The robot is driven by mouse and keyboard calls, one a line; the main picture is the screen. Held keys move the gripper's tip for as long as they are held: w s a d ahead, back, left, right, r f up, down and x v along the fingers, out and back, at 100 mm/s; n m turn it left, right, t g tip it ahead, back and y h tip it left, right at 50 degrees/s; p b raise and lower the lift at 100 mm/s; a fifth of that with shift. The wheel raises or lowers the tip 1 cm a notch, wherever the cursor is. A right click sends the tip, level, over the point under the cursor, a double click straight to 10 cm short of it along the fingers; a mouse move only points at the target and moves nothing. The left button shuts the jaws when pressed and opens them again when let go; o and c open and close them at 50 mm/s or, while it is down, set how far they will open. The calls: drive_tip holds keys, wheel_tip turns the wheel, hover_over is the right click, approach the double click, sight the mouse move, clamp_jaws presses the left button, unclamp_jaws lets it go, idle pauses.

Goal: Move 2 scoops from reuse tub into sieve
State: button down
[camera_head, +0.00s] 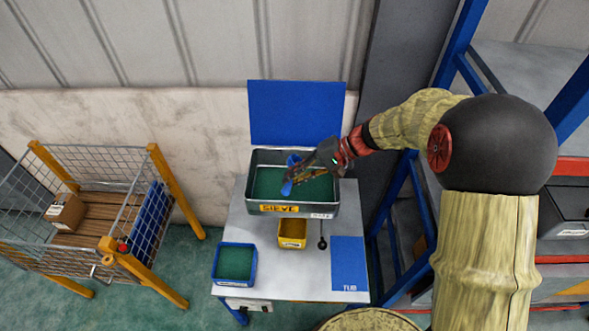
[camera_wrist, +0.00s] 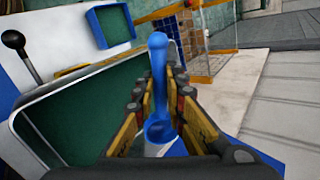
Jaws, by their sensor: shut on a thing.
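The sieve (camera_head: 330,208) is a grey metal box with a yellow SIEVE label, standing on the table; its inside is green. It also shows in the wrist view (camera_wrist: 45,155). My gripper (camera_head: 300,177) is over the sieve, shut on a blue scoop (camera_head: 287,187). In the wrist view the scoop (camera_wrist: 158,62) stands out between the two fingers; whether it carries anything is unclear. A small blue tub (camera_head: 215,272) with green inside stands at the table's front left, also in the wrist view (camera_wrist: 94,30). Its label is too small to read.
A yellow bin (camera_head: 292,243) sits in front of the sieve, beside a black ball-ended lever (camera_head: 322,243). A blue TUB mat (camera_head: 348,262) lies bare at front right. A blue panel (camera_head: 296,112) rises behind. A wire cage (camera_head: 100,165) stands left, blue shelving (camera_head: 390,215) right.

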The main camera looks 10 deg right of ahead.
drive_tip(key=g+h+p, duration=0.1)
drive_tip(key=h+p, duration=0.1)
drive_tip(key=p, duration=0.2)
drive_tip(key=r+h+p, duration=0.1)
drive_tip(key=h+p, duration=0.1)
drive_tip(key=p, duration=0.2)
drive_tip(key=g+h+p, duration=0.1)
drive_tip(key=p, duration=0.3)
drive_tip(key=shift+r+n+g+h+p, duration=0.3)
drive_tip(key=shift+r+h, duration=0.05)
drive_tip(key=shift+h, duration=0.05)
drive_tip(key=shift+f, duration=0.15)
drive_tip(key=c, duration=2.4)
unclamp_jaws()
clamp_jaws()
